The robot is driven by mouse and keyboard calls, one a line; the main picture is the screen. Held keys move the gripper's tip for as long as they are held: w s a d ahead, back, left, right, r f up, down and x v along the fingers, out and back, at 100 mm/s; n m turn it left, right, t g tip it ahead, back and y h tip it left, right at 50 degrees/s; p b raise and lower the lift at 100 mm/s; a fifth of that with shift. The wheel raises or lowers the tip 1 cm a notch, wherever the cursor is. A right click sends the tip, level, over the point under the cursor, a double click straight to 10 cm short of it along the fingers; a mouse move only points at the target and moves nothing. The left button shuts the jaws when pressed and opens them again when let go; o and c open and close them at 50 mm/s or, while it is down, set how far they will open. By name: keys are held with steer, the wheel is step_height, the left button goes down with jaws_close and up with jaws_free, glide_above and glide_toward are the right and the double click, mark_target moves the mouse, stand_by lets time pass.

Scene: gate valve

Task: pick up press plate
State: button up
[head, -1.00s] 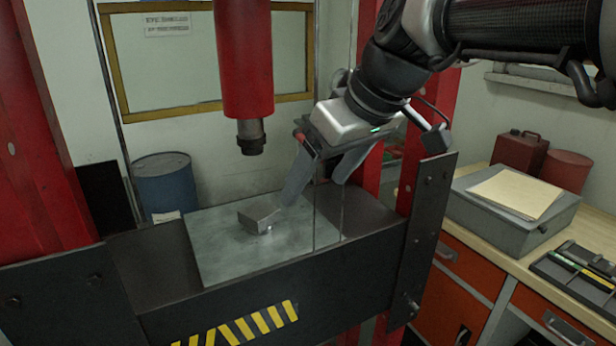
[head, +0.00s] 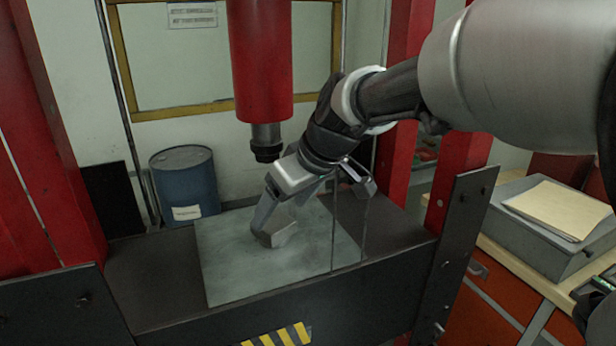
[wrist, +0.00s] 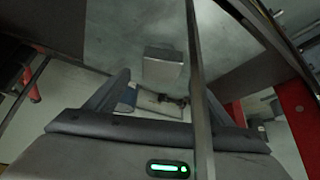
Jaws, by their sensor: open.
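The press plate appears to be the small grey metal block (head: 281,235) lying on the wide flat steel sheet (head: 225,270) of the press bed. My gripper (head: 284,216) is open and reaches down at the block from above and behind. One finger overlaps the block's left side in the head view; I cannot tell whether it touches. In the wrist view the block (wrist: 163,68) lies ahead of the fingers of my gripper (wrist: 166,80), roughly between their lines, with nothing held.
The red press ram (head: 262,60) hangs above, close to the left of my wrist. A thin upright edge (head: 333,235) stands right of the gripper and crosses the wrist view (wrist: 198,90). Red posts (head: 405,120) flank the bed. A blue drum (head: 184,185) stands behind.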

mark_target(273, 220)
steer(key=x, duration=0.4)
steer(key=shift+a, duration=0.1)
jaws_close()
steer(key=shift+r, duration=0.15)
